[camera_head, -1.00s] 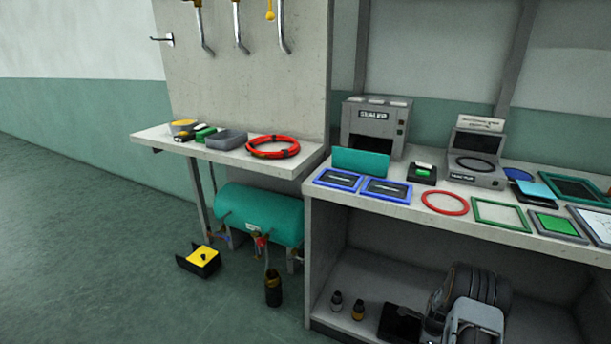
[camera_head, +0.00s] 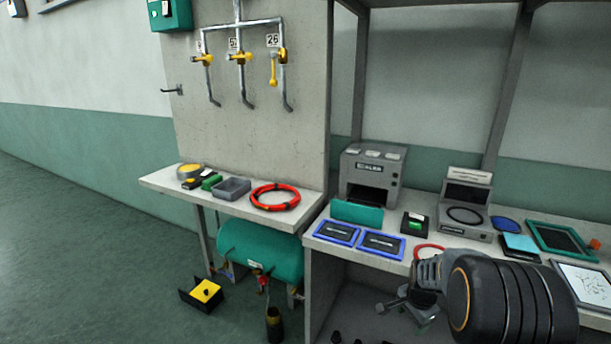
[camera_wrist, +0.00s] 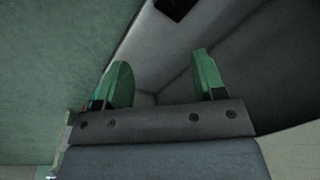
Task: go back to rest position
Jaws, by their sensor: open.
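My gripper (camera_wrist: 163,78) shows in the wrist view with its two green-padded fingers spread apart and nothing between them. In the head view my dark arm is raised at the lower right, in front of the right-hand bench (camera_head: 322,228). It hides part of the bench's front edge and the shelf below. A red ring (camera_head: 428,252) on the bench is partly covered by the arm. I see nothing held.
Blue-framed panels (camera_head: 381,245), a sealer machine (camera_head: 371,176) and a tablet-like frame (camera_head: 583,283) are on the bench. The left shelf holds a red hose ring (camera_head: 275,197) and a grey tray (camera_head: 233,189). A teal tank (camera_head: 262,252) is below.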

